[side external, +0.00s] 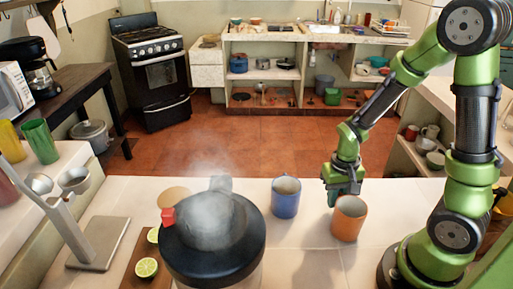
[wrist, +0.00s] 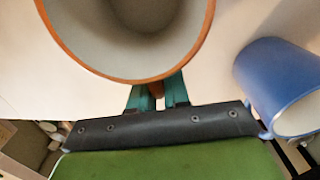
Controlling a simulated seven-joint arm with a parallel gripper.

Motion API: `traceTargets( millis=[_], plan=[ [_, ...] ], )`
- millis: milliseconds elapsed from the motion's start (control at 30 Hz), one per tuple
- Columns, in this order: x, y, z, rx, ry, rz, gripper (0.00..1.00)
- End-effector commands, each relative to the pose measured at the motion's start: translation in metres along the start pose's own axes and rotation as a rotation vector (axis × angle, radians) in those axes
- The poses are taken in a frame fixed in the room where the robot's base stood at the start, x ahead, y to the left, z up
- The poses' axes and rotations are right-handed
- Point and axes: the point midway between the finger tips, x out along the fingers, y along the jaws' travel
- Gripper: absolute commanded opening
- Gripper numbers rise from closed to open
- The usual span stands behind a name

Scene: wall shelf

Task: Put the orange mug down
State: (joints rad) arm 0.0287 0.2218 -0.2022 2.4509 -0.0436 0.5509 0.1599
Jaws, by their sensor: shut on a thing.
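The orange mug (side external: 348,222) is upright at the right of the white counter, with its pale inside and orange rim (wrist: 125,79) large in the wrist view. My gripper (side external: 334,196) is at the mug's far left side. In the wrist view its teal fingers (wrist: 158,96) are close together at the rim, shut on the mug, seemingly at its handle, which is mostly hidden. I cannot tell whether the mug's base touches the counter.
A blue mug (side external: 285,198) stands just left of the orange mug; it also shows in the wrist view (wrist: 275,85). The counter in front of the mugs is clear.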

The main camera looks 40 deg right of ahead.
Motion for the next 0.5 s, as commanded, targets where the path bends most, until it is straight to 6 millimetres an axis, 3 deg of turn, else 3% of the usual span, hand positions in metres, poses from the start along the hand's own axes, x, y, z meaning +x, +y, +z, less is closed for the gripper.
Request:
traceTargets(
  millis=[367, 500],
  plan=[
    [-0.001, 0.000, 0.000, -0.001, 0.001, -0.001, 0.00],
    [-0.011, -0.001, -0.001, -0.002, 0.005, -0.003, 0.00]
  ],
)
